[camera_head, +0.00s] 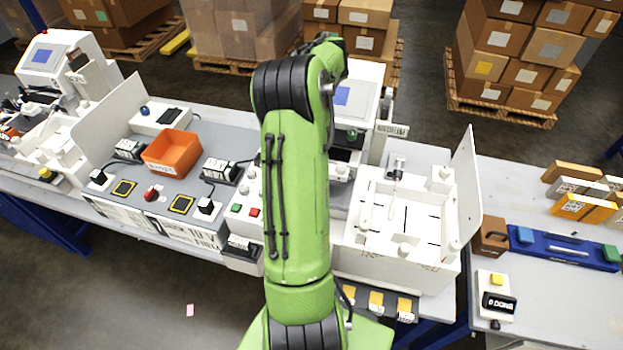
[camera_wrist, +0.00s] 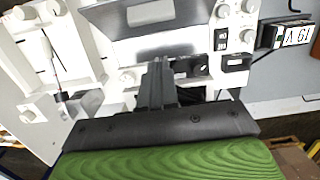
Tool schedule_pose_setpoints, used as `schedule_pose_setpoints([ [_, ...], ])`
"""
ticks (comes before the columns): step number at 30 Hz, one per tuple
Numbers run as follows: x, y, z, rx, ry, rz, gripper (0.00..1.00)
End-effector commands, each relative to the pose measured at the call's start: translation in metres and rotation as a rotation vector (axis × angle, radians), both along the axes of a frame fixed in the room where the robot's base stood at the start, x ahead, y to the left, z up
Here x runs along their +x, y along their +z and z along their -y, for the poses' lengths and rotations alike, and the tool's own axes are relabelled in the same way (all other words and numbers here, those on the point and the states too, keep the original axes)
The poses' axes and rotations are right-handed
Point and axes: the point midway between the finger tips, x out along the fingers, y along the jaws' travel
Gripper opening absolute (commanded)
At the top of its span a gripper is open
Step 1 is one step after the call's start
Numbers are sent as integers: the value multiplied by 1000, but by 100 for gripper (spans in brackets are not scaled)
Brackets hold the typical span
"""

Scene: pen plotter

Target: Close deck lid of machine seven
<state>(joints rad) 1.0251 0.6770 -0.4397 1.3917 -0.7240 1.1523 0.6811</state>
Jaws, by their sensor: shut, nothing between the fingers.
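A white machine with an open-topped deck (camera_head: 405,225) stands right of my arm in the head view. An upright white panel (camera_head: 467,190) rises along its right edge and may be the deck lid. No machine number is legible. In the wrist view, part of the white deck (camera_wrist: 50,45) shows at the left. My gripper (camera_wrist: 158,68) is shut and empty, over the machine's front controls. The head view hides it behind my green arm.
A grey bench section left of my arm carries an orange bin (camera_head: 172,151), a red button (camera_head: 151,194) and small displays. Another white panel (camera_head: 112,118) stands farther left. A blue tray (camera_head: 565,248) and a box with a yellow button (camera_head: 496,295) lie at right.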

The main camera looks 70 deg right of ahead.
Motion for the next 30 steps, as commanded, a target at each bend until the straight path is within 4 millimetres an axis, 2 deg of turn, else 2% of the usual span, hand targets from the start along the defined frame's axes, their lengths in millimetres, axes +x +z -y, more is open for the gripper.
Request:
schedule_pose_setpoints([
  [1, -1, -16, -2, 3, -2, -4, 0],
  [6, -2, -52, -7, 3, -3, -4, 0],
  [12, -5, -73, -30, 2, -2, -2, 0],
  [18, -7, -78, -37, -2, -2, 1, 0],
  [30, -7, -79, -33, -16, -2, 4, 0],
])
